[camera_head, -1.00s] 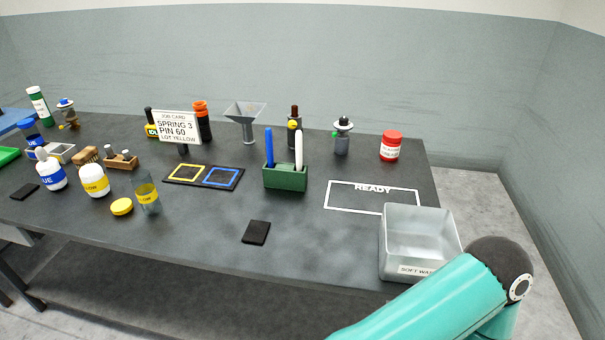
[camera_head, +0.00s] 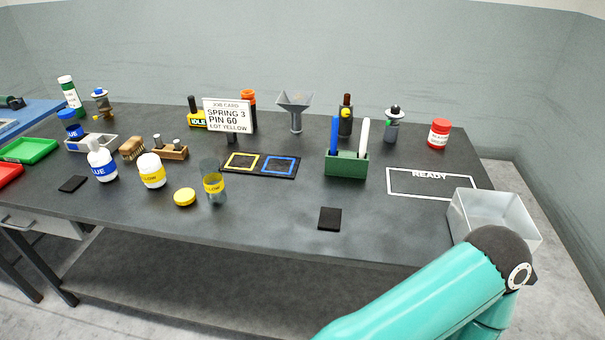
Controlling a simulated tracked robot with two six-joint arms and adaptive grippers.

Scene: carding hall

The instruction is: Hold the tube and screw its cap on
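A clear tube with a yellow label (camera_head: 214,188) stands upright near the table's front edge, left of centre; its top looks open. A yellow cap (camera_head: 185,197) lies flat on the table just left of the tube, apart from it. A job card (camera_head: 228,116) behind them reads "SPRING 3, PIN 60, LOT YELLOW". My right arm shows at the lower right as a teal link, but its gripper is out of the picture. My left gripper is not in view.
White bottles labelled yellow (camera_head: 152,172) and blue (camera_head: 102,163) stand left of the cap. A dark mat with yellow and blue squares (camera_head: 259,164), a green pen holder (camera_head: 346,165) and a black pad (camera_head: 330,219) lie right. A metal bin (camera_head: 497,216) stands at the right end.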

